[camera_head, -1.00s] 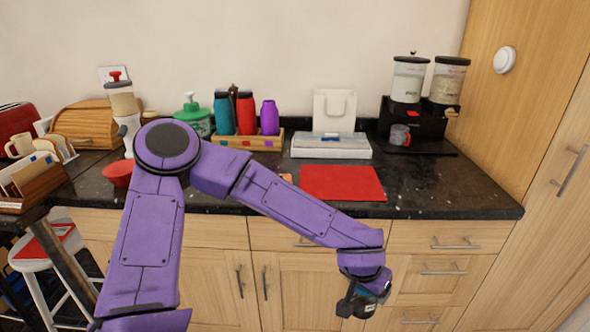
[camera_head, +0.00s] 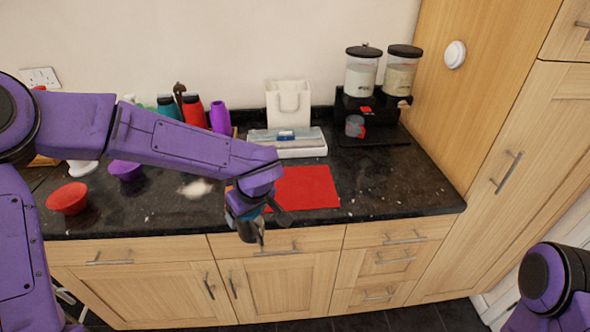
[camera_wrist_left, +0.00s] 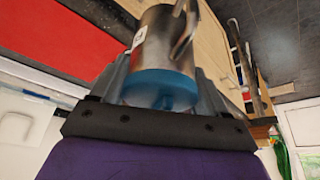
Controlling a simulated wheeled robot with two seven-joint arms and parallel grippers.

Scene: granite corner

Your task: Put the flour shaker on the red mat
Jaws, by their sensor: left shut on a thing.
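The flour shaker, a metal cylinder with a side handle, a blue end and a small white label, shows large in the left wrist view (camera_wrist_left: 160,55). My left gripper (camera_head: 243,212) is shut on the shaker (camera_head: 250,232). In the head view they are at the counter's front edge, by the near left corner of the red mat (camera_head: 306,188). The shaker is mostly hidden by the gripper there and looks apart from the mat. The mat lies flat and bare and also shows in the left wrist view (camera_wrist_left: 60,38). My right gripper is out of view.
A twin dispenser (camera_head: 372,108) with a cup stands at back right. A red bowl (camera_head: 68,198) and purple bowl (camera_head: 125,170) are left. The granite counter right of the mat is clear.

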